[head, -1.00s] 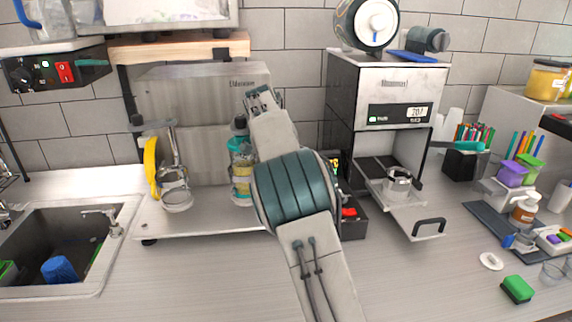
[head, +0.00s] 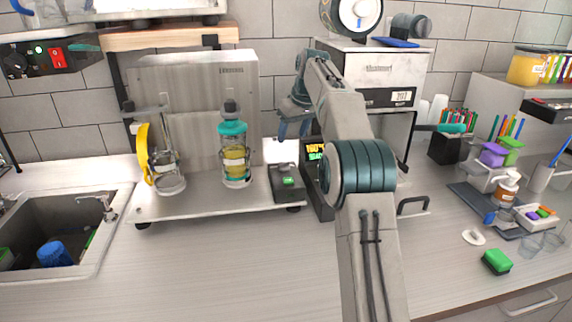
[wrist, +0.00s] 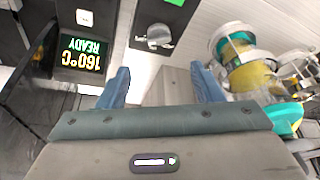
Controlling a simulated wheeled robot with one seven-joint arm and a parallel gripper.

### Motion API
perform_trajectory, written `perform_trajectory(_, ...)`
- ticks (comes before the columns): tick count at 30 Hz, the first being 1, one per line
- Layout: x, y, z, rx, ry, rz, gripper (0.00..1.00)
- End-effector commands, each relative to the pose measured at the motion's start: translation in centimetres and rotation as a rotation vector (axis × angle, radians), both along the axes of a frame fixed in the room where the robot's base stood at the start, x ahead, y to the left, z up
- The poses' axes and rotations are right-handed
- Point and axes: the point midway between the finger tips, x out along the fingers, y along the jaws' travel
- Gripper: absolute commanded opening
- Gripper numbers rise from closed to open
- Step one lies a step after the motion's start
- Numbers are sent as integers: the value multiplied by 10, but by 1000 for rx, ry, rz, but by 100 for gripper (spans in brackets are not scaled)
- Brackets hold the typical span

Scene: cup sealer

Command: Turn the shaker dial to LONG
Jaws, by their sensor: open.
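A silver-grey knob, apparently the shaker dial (wrist: 157,37), sits on a black control box (wrist: 140,22) in the wrist view. The same box appears at the right end of the shaker stand in the head view (head: 287,186). No dial lettering is readable, so its setting cannot be told. My gripper (wrist: 160,67) is open and empty, its blue fingers pointing towards the box. The knob appears just beyond the gap between the fingertips, with no visible contact. In the head view, my gripper (head: 287,130) hangs above and behind the box.
The shaker stand (head: 195,85) holds a cup with a teal lid (head: 235,160) left of the box. A display reading 160°C READY (wrist: 82,53) is close on the box's other side. The counter front (head: 230,260) is clear. A sink (head: 45,235) is at left.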

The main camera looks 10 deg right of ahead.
Motion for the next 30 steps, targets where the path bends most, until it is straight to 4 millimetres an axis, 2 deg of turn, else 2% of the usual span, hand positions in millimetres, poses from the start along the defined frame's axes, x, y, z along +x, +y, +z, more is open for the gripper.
perform_trajectory(6,0,-12,12,7,-58,168,60)
perform_trajectory(11,2,-12,4,7,-63,187,60)
perform_trajectory(14,7,-9,-10,7,-62,186,60)
perform_trajectory(24,29,8,-76,7,-60,186,60)
perform_trajectory(30,38,15,-102,6,-61,184,60)
